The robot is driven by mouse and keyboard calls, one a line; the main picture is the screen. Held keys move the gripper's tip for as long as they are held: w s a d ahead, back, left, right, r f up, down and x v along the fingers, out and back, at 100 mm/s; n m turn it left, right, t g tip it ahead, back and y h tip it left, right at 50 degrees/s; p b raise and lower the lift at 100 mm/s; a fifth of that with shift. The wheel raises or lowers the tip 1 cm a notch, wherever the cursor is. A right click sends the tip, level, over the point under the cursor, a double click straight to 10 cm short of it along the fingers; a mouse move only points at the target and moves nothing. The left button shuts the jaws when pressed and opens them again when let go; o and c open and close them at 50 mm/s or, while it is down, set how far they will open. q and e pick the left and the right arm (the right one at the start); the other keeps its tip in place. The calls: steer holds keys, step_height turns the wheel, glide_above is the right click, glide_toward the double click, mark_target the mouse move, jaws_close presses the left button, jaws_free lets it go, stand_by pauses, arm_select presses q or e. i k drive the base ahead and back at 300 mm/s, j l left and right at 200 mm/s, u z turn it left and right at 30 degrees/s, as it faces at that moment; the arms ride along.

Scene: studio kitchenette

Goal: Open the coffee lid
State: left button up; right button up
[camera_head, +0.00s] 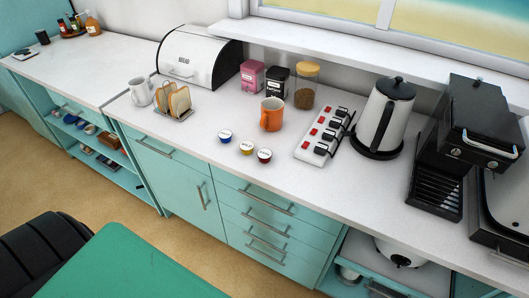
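A black coffee machine (446,150) stands on the right of the counter. Its flat top (487,108) looks closed, with a metal bar handle (487,147) along the front edge and a slatted drip tray (437,190) below. Farther left, a glass jar (306,92) with brown contents has a tan lid (306,69) on it. A black canister (278,84) and a pink canister (252,77) stand beside it, both lidded. Neither of my grippers is in view.
A kettle (385,112) stands close left of the coffee machine, with a white switch strip (324,138) beside it. An orange mug (271,114) and small coffee pods (247,148) are mid-counter. A sink edge (505,205) is at right. A green surface (130,265) fills the lower left.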

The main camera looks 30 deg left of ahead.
mark_target(495, 125)
steer(key=z, duration=0.55)
steer(key=k+j+z, duration=0.15)
steer(key=z, duration=0.2)
steer(key=k+j+z, duration=0.1)
steer(key=k+z, duration=0.15)
steer(key=z, duration=0.15)
steer(key=k+z, duration=0.2)
steer(key=z, duration=0.15)
